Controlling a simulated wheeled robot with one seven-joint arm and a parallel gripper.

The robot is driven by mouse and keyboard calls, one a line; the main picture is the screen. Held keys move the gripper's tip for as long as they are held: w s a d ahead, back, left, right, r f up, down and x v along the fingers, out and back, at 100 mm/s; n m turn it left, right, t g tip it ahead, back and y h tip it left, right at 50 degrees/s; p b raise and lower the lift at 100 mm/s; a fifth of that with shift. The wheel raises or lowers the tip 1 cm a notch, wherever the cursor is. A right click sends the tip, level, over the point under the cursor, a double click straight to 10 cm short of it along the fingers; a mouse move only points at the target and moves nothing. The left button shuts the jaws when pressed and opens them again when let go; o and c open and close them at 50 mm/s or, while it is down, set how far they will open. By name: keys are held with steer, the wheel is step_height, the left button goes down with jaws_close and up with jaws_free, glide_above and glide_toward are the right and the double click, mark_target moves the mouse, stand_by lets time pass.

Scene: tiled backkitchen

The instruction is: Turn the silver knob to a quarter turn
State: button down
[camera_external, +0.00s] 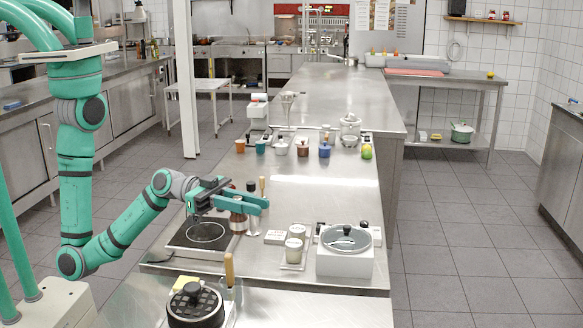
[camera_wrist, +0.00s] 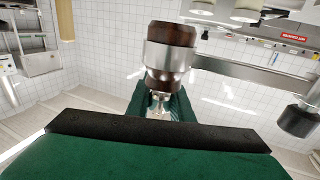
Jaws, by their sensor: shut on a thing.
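My gripper (camera_external: 255,203) reaches level to the right over the steel table, just right of the black hob (camera_external: 183,235). In the wrist view, its fingers close around the narrow silver lower part of a brown-and-silver thing (camera_wrist: 171,45). The thing stands upright in that view, with a brown top, a silver band and a brown part below it. A silver bar (camera_wrist: 250,74) runs right from it towards a black knob-like end (camera_wrist: 300,117). In the external view a brown jar-like thing (camera_external: 238,220) shows under the fingers. I cannot tell for certain which part is the silver knob.
A white box with a round lidded pan (camera_external: 346,240) stands to the right, with jars on a small tray (camera_external: 293,265) beside it. A black-lidded pot (camera_external: 195,303) is in front. Several cups line the table's back.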

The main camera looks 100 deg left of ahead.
steer(key=shift+s+d+r+m+g+h, duration=0.1)
steer(key=shift+d+m+g+h, duration=0.15)
steer(key=shift+m+h, duration=0.3)
steer(key=shift+s+d+r+m+g+h, duration=0.15)
steer(key=shift+m+g+h, duration=0.2)
steer(key=shift+h, duration=0.4)
steer(key=shift+d+f+m+g+h, duration=0.15)
steer(key=shift+m+g+h, duration=0.35)
steer(key=shift+m+h, duration=0.3)
steer(key=c, duration=1.6)
jaws_free()
steer(key=shift+o, duration=0.2)
steer(key=shift+a+n+t+y, duration=0.2)
steer(key=shift+n+t+y, duration=0.1)
steer(key=shift+n+y, duration=0.15)
steer(key=shift+w+a+n+t+y, duration=0.15)
steer(key=shift+n+t+y, duration=0.15)
steer(key=shift+n+y, duration=0.25)
steer(key=shift+w+a+n+t+y, duration=0.1)
steer(key=shift+n+t+y, duration=0.15)
steer(key=shift+n+y, duration=0.3)
steer(key=shift+a+n+t+y, duration=0.2)
steer(key=shift+n+y, duration=0.1)
steer(key=shift+y, duration=0.4)
steer(key=shift+w+a+n+t+y, duration=0.1)
steer(key=shift+n+t+y, duration=0.15)
steer(key=shift+n+y, duration=0.3)
